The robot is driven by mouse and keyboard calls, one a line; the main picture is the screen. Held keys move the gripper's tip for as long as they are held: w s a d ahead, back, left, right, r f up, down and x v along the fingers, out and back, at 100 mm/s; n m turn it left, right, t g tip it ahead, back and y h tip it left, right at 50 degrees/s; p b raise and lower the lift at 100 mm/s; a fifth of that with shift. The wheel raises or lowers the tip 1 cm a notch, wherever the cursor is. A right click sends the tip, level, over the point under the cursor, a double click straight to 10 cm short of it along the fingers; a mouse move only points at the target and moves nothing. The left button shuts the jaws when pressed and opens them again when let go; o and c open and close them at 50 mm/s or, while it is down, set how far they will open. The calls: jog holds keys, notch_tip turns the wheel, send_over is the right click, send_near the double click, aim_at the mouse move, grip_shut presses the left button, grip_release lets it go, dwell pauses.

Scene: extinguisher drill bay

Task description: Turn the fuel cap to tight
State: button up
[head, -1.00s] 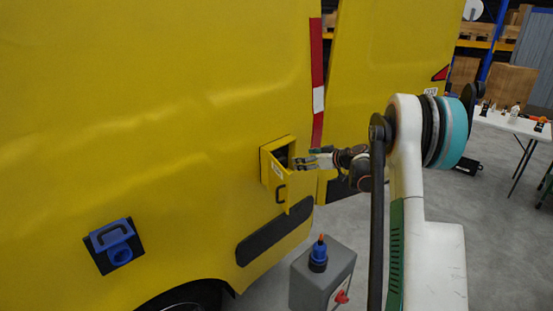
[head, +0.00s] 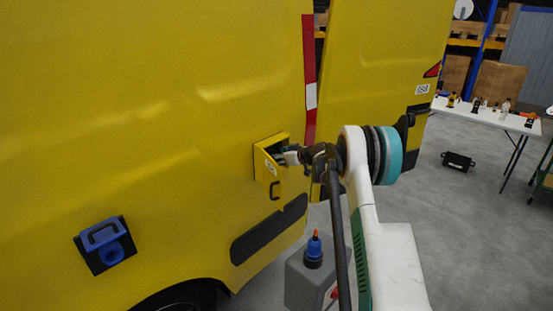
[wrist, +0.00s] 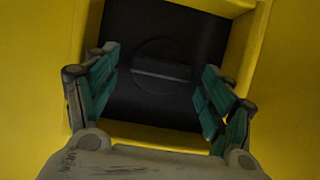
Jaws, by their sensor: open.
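The fuel cap (wrist: 162,68) is a dark round cap with a raised bar across it, set in a black recess framed by yellow. In the wrist view the bar lies nearly level, tilted slightly down to the right. My gripper (wrist: 160,90) is open, its two green-padded fingers on either side of the cap in the picture, with nothing between them. I cannot tell whether they touch it. In the head view my gripper (head: 290,156) reaches into the opening of the yellow fuel box; the cap is hidden there. The fuel flap (head: 268,176) with a dark handle stands open.
The yellow van (head: 150,130) fills the left. A blue fitting (head: 105,244) is on its side. A grey box (head: 312,280) with a blue and orange top stands below my arm. A white table (head: 490,115) and a black case (head: 458,161) are at the right.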

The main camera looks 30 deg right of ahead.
jog(key=shift+w, duration=0.1)
jog(key=shift+c, duration=0.6)
jog(key=c, duration=0.9)
jog(key=shift+c, duration=0.2)
jog(key=m+y+b, duration=0.2)
jog(key=m, duration=0.2)
jog(key=d+f+m+y+b, duration=0.1)
jog(key=m+y+b, duration=0.2)
jog(key=m, duration=0.2)
jog(key=m+y+b, duration=0.2)
jog(key=m+b, duration=0.1)
jog(key=m, duration=0.1)
jog(key=shift+w+d+f+t, duration=0.15)
jog(key=shift+w+f+t, duration=0.05)
jog(key=shift+f+t, duration=0.1)
jog(key=shift+m, duration=0.4)
